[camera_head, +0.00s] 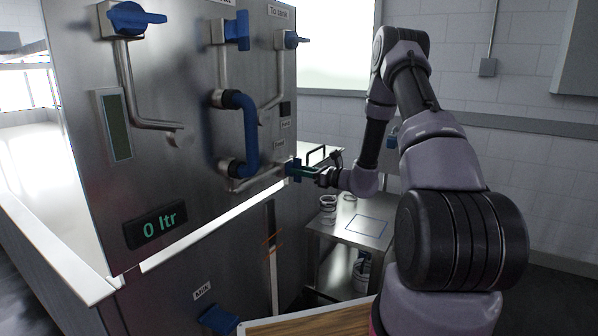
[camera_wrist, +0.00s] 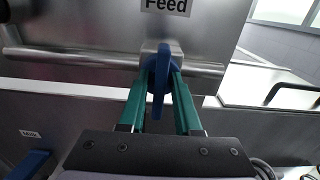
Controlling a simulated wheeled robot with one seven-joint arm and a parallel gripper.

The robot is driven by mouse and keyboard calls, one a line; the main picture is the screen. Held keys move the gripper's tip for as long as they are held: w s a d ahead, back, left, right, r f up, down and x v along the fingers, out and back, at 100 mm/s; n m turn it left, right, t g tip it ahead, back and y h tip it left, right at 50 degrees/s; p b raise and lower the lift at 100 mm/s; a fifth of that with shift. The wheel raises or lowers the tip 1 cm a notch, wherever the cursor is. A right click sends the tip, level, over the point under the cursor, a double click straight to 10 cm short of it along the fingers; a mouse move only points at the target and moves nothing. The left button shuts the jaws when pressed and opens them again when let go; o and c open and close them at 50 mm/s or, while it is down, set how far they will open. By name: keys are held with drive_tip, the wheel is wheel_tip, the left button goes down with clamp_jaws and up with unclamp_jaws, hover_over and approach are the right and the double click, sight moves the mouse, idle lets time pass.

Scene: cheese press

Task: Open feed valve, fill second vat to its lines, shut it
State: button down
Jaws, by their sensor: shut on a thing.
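The blue feed valve handle (camera_wrist: 161,85) sits on a steel pipe under the "Feed" label (camera_wrist: 166,5) in the wrist view. Its lever lies crosswise to the pipe. My gripper (camera_wrist: 161,78) has its two green fingers shut on the handle, one on each side. In the head view the blue handle (camera_head: 291,168) shows small at the panel's right edge, with my gripper (camera_head: 304,172) on it. The display (camera_head: 157,227) reads 0 ltr. The milk level inside any vat is hidden.
Other blue valves are on the steel panel, one at top left (camera_head: 137,19), and a blue hose (camera_head: 245,135) loops between pipes. A blue valve (camera_head: 218,319) under the "Milk" label is lower down. A side table (camera_head: 345,235) with jars stands right of the vat.

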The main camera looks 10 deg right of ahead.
drive_tip(key=c, duration=0.9)
unclamp_jaws()
drive_tip(key=shift+o, duration=0.2)
drive_tip(key=v, duration=1.1)
drive_tip(key=shift+a+r, duration=0.1)
